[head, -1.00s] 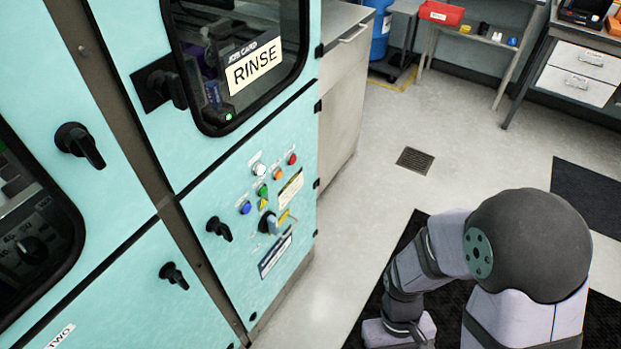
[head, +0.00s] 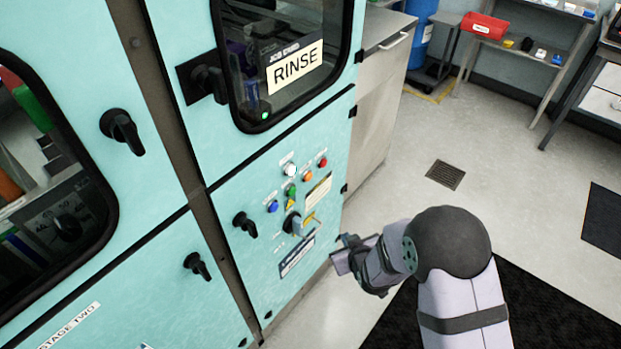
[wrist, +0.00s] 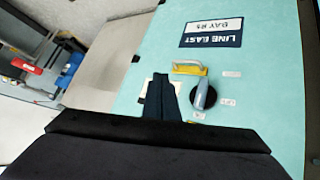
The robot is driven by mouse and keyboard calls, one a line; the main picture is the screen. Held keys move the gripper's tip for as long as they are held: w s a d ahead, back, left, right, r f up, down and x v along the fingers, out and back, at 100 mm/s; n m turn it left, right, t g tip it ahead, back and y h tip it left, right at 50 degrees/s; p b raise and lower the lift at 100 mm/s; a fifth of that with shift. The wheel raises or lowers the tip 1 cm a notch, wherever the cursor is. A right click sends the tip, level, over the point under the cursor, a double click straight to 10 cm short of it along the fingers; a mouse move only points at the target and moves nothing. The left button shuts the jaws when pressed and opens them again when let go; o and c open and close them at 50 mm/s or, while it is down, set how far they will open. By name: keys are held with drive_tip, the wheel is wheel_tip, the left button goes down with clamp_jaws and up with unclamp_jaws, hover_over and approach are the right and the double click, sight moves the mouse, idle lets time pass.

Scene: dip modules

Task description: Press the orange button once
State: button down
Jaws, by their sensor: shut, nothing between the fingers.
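The orange button (head: 308,175) is on the teal panel under the RINSE window, just left of and below the red button (head: 323,163). It does not show in the wrist view, where my gripper covers the lower part. My gripper (head: 343,258) is beside the panel's lower right, below and right of the buttons; its tips are hard to make out in the head view. In the wrist view my gripper (wrist: 162,82) has its fingers together, in front of a cream label, with nothing seen between them.
White (head: 290,170), green (head: 291,189) and blue (head: 272,206) buttons sit close by. Below them is a grey rotary switch (head: 293,224), also in the wrist view (wrist: 205,96) beside a yellow bracket (wrist: 189,69). A black handle (head: 245,224) sticks out left. Floor right of the cabinet is open.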

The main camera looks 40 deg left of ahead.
sight(308, 177)
drive_tip(key=w+a+r+n+t+y, duration=0.2)
drive_tip(key=w+a+r+t+y, duration=0.1)
drive_tip(key=r, duration=0.6)
drive_tip(key=shift+w+a+r, duration=0.15)
drive_tip(key=shift+w+a, duration=0.25)
drive_tip(key=shift+a, duration=0.1)
drive_tip(key=a+b, duration=0.1)
drive_tip(key=a, duration=0.7)
drive_tip(key=shift+a+b, duration=0.3)
drive_tip(key=shift+b, duration=0.05)
idle(1.6)
drive_tip(key=shift+a+b, duration=0.3)
drive_tip(key=shift+a, duration=0.15)
